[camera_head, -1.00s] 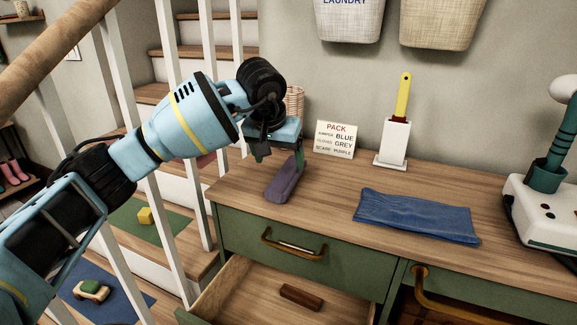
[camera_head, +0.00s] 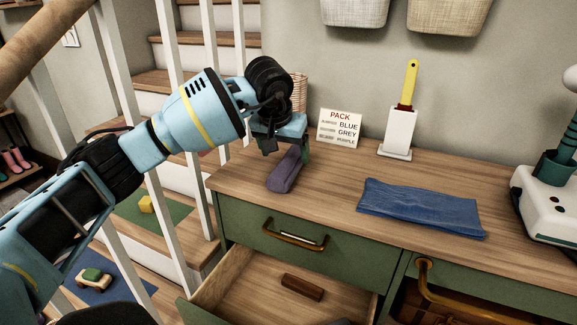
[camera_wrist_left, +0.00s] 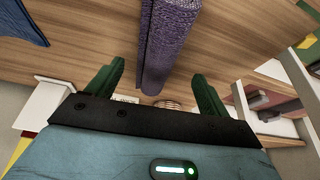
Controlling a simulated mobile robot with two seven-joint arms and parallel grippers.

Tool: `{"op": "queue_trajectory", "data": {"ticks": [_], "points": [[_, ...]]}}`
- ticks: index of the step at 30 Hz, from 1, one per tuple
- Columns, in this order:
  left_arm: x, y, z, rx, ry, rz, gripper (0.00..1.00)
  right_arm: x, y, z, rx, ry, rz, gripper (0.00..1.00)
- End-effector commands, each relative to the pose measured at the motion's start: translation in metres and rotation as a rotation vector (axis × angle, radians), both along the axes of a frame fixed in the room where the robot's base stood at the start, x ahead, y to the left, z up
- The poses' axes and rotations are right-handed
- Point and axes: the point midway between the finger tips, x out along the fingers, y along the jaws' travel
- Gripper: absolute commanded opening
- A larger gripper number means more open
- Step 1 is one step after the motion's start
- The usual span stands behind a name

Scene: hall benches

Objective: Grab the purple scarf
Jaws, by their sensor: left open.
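The purple scarf (camera_head: 285,172) is a rolled or folded knitted strip lying on the left part of the wooden bench top. My left gripper (camera_head: 286,148) is over its far end, open. In the left wrist view, the scarf (camera_wrist_left: 166,40) runs between the two green fingers of the left gripper (camera_wrist_left: 160,82), with a gap on each side, wider on the right. The scarf's far end is partly hidden by the gripper in the head view. My right gripper is not in view.
A folded blue cloth (camera_head: 420,209) lies to the right. A packing sign (camera_head: 339,127) and a yellow-handled brush in a white holder (camera_head: 399,130) stand behind. An open drawer (camera_head: 290,285) holding a brown block (camera_head: 302,287) juts out below. White stair balusters (camera_head: 190,130) stand at left.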

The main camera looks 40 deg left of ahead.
Motion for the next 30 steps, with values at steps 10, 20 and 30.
{"op": "queue_trajectory", "data": {"ticks": [10,20,30], "points": [[0.015,0.001,-0.041,-0.001,0.002,0.0,0.8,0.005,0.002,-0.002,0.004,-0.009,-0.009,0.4],[0.015,0.002,-0.041,0.0,0.0,0.0,0.64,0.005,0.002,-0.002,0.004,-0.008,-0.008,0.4],[0.016,0.002,-0.04,0.0,-0.001,0.0,0.29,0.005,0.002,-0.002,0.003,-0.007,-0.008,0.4]]}}
